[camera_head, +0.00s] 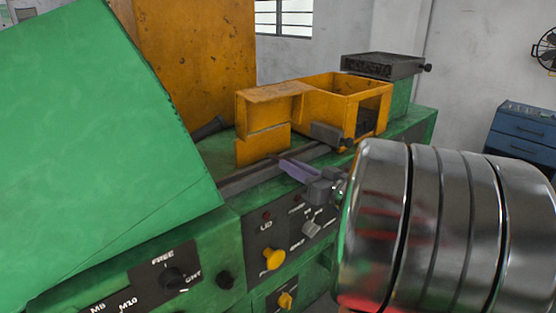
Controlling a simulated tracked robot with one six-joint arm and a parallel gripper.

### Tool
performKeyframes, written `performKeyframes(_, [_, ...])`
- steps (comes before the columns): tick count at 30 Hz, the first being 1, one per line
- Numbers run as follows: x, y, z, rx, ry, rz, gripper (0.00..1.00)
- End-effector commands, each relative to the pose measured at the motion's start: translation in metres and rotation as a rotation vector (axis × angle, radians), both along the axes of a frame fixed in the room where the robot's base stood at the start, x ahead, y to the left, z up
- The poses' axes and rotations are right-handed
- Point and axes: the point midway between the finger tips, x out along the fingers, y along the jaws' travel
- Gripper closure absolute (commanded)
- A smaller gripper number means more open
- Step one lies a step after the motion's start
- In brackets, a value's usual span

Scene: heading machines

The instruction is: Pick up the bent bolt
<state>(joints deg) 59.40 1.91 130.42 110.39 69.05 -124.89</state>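I cannot make out a bent bolt for certain. A dark rod-like part (209,128) with a thicker end lies on the green machine (225,150), beside the orange housing; I cannot tell what it is. What looks like the end of my arm, with my gripper (314,182), shows as small grey and purplish pieces over the machine's front edge. They sit below the open orange box (345,92). My large shiny arm links cover the right foreground and hide part of this end. I cannot tell whether its fingers are open or hold anything.
A tilted green cover (95,160) blocks the left side. Knobs and a yellow button (274,259) are on the front panel. A dark grey block (383,66) stands at the machine's far end. A blue drawer cabinet (525,135) and a wall fan (546,48) are at right.

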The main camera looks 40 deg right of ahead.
Motion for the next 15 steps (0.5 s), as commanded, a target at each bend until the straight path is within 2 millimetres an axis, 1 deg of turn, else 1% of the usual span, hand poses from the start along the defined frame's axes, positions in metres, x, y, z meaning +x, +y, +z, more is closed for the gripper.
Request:
performKeyframes(1, [0.0000, -0.0001, 0.0000, 0.000, 0.000, 0.000, 0.92])
performKeyframes(5, [-0.0001, -0.0001, 0.0000, 0.000, 0.000, 0.000, 1.00])
performKeyframes(15, [-0.0002, -0.0003, 0.0010, -0.001, -0.001, -0.001, 1.00])
